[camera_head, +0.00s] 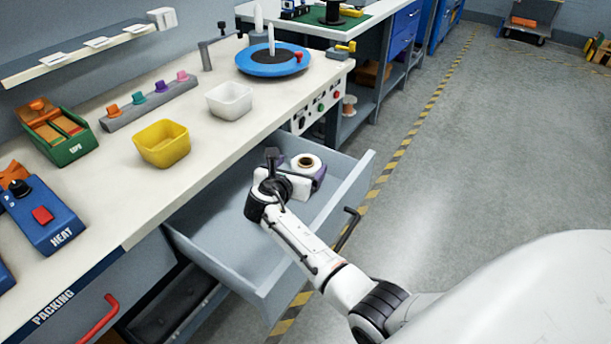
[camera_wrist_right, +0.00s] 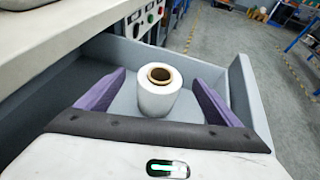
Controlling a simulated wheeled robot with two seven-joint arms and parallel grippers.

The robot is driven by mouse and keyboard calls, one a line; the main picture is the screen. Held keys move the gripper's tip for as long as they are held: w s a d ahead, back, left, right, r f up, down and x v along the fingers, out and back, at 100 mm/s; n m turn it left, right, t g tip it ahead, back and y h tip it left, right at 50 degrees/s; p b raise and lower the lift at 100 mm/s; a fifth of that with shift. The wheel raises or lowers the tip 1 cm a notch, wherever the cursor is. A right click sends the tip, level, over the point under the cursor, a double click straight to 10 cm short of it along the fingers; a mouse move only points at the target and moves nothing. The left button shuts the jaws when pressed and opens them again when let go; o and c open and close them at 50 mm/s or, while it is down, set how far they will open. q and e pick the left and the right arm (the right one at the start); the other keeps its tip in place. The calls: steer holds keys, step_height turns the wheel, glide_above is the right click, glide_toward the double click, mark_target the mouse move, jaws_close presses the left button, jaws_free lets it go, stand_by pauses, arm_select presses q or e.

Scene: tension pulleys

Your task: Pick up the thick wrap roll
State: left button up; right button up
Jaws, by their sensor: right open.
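The thick wrap roll (camera_wrist_right: 158,92) is white with a brown cardboard core and stands upright in the open grey drawer (camera_wrist_right: 238,92). In the head view the roll (camera_head: 305,164) shows near the drawer's far end, just beyond my right gripper (camera_head: 300,178). In the wrist view my right gripper (camera_wrist_right: 157,95) is open, with one purple finger to each side of the roll and gaps on both sides. Its palm is on the near side of the roll. Part of the roll is hidden behind the gripper in the head view. My left gripper is not in view.
The packing bench (camera_head: 90,215) overhangs the drawer's left side. A yellow bin (camera_head: 162,144), a white bin (camera_head: 230,100) and a blue turntable (camera_head: 273,62) stand on it.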

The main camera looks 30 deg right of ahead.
mark_target(308, 160)
steer(key=x, duration=0.3)
steer(key=shift+s+f+b, duration=0.15)
steer(key=shift+f+b, duration=0.1)
steer(key=shift+b, duration=0.05)
steer(key=shift+w+d+f, duration=0.15)
steer(key=shift+w+d, duration=0.15)
